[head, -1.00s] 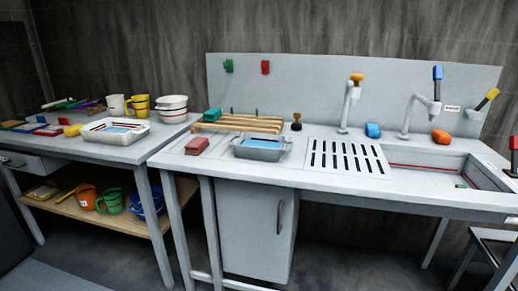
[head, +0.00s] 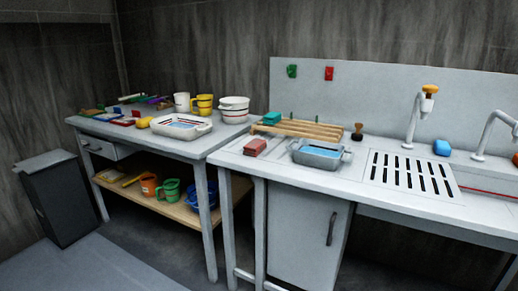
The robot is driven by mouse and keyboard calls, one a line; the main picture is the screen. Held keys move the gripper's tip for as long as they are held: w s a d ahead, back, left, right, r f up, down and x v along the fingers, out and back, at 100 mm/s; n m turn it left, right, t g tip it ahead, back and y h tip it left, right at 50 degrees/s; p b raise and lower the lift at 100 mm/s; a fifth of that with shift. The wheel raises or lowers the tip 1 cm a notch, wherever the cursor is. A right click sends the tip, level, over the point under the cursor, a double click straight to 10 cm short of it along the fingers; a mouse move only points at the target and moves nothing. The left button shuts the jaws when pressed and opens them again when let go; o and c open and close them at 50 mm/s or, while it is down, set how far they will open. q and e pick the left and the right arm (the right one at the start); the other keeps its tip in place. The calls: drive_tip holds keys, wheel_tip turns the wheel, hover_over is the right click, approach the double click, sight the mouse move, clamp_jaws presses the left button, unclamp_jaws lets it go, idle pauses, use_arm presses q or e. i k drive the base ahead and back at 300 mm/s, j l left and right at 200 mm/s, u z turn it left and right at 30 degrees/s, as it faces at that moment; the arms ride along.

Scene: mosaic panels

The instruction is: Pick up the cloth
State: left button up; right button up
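A red, flat, stacked item (head: 255,146) that looks like folded cloth lies on the left part of the sink counter (head: 235,160), left of a grey tray. Small flat coloured items (head: 125,121), some red and blue, lie on the left table. They are too small to tell whether any is a cloth. Neither of my grippers shows in the head view.
The grey tray (head: 337,160) holds something blue. A wooden rack (head: 318,135) stands behind it and a slotted drain (head: 410,174) is to its right. The left table (head: 190,150) holds a white tray, cups and bowls. A dark bin (head: 60,200) stands at far left. Floor in front is partly clear.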

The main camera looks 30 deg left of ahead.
sight(256, 147)
drive_tip(key=i+j, duration=0.45)
drive_tip(key=j, duration=0.15)
drive_tip(key=i+j, duration=0.4)
drive_tip(key=j, duration=0.2)
